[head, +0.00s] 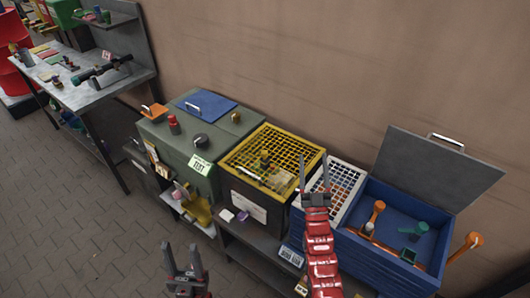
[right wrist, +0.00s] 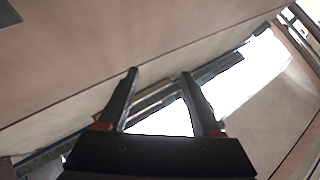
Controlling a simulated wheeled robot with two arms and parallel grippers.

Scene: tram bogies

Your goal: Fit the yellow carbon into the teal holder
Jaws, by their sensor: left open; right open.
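A small teal part (head: 415,232) lies in the open blue box at the right, and a second teal-green piece (head: 408,255) lies near it; I cannot tell whether either is the teal holder. I cannot pick out the yellow carbon with certainty. A yellow bracket-like part (head: 198,208) is at the front of the green cabinet. My right gripper (head: 315,160) is open and empty, in front of the yellow and white grids; it also shows open in the right wrist view (right wrist: 159,73). My left gripper (head: 181,248) is open and empty, low over the floor.
The blue box (head: 435,250) has a raised grey lid (head: 432,168). Orange-handled parts (head: 376,212) are in it. A yellow grid (head: 303,142) with small parts on it and a white grid (head: 347,180) stand left of it. A grey workbench (head: 120,82) is far left. The paved floor is clear.

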